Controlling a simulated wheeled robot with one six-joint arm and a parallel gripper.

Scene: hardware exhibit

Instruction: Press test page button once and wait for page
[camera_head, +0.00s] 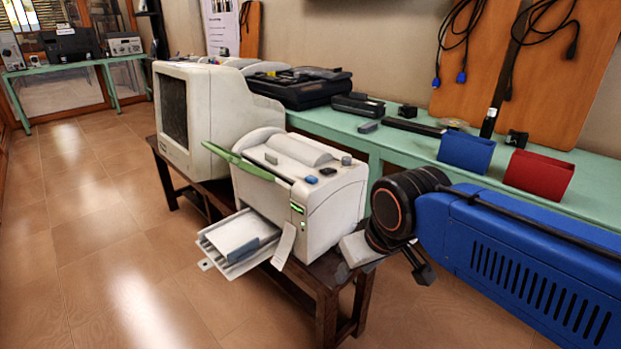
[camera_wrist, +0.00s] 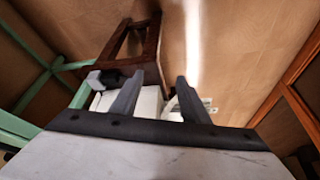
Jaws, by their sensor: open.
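The white printer (camera_head: 325,205) stands on a dark wooden table in the head view, with a raised green lid and a paper tray (camera_head: 232,247) out in front. Its top carries a blue button (camera_head: 311,180) and dark knobs. A small green-lit panel (camera_head: 297,208) is on its front corner. Which control is the test page button, I cannot read. My gripper (camera_wrist: 160,76) is open and empty in the wrist view, pale body and two dark fingers apart. White parts, apparently the printer, show between and beyond the fingers. In the head view my gripper is low beside the printer's right side, partly hidden.
A beige monitor (camera_head: 200,115) stands left of the printer. The green bench (camera_head: 420,155) behind holds a blue box (camera_head: 466,152), a red box (camera_head: 538,174) and black devices. The wooden table (camera_head: 327,300) is below my gripper. The tiled floor at left is open.

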